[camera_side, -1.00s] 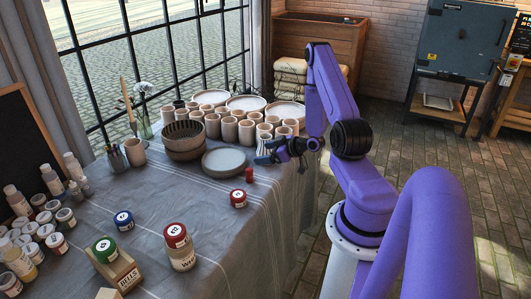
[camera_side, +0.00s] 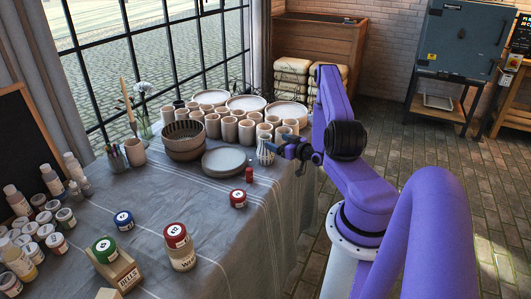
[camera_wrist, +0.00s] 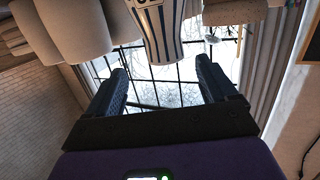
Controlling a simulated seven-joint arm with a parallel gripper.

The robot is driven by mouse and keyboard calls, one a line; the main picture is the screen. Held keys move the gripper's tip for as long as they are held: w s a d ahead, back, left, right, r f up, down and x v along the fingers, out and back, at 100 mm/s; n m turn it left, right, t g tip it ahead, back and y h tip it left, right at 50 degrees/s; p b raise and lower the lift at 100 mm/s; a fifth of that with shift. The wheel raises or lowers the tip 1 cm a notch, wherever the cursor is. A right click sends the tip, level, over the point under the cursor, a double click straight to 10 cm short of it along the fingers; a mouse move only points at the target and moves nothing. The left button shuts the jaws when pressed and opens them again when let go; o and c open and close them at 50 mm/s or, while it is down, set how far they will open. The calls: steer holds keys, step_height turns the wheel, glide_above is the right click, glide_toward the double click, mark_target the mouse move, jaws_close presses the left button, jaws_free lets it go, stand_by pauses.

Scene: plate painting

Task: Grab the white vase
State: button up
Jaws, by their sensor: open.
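The white vase (camera_side: 265,152) has dark vertical stripes and stands upright on the cloth-covered table, to the right of the stacked plates. In the wrist view, which looks upside down, the striped vase (camera_wrist: 164,32) is at top centre, partly cut off by the upper edge. My gripper (camera_side: 284,149) is just right of the vase in the side view, close to it. In the wrist view my gripper (camera_wrist: 162,84) is open, with its two fingers apart and nothing between them. The vase is beyond the fingertips, roughly centred between them.
Several beige cups (camera_side: 229,130) stand behind the vase. Grey plates (camera_side: 225,161) and stacked bowls (camera_side: 183,140) are to its left. A small red bottle (camera_side: 249,175) stands in front. Paint jars (camera_side: 180,246) are at the table's front. The cloth between is mostly clear.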

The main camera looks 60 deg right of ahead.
mark_target(262, 137)
steer(key=x, duration=0.4)
steer(key=shift+a, duration=0.1)
steer(key=shift+a+f+x, duration=0.1)
steer(key=shift+x, duration=0.75)
steer(key=shift+a+f+x, duration=0.1)
steer(key=shift+x, duration=0.75)
steer(key=shift+a+f+x, duration=0.15)
steer(key=shift+x, duration=0.75)
steer(key=shift+r, duration=0.1)
steer(key=c, duration=1.5)
jaws_close()
steer(key=shift+r, duration=0.1)
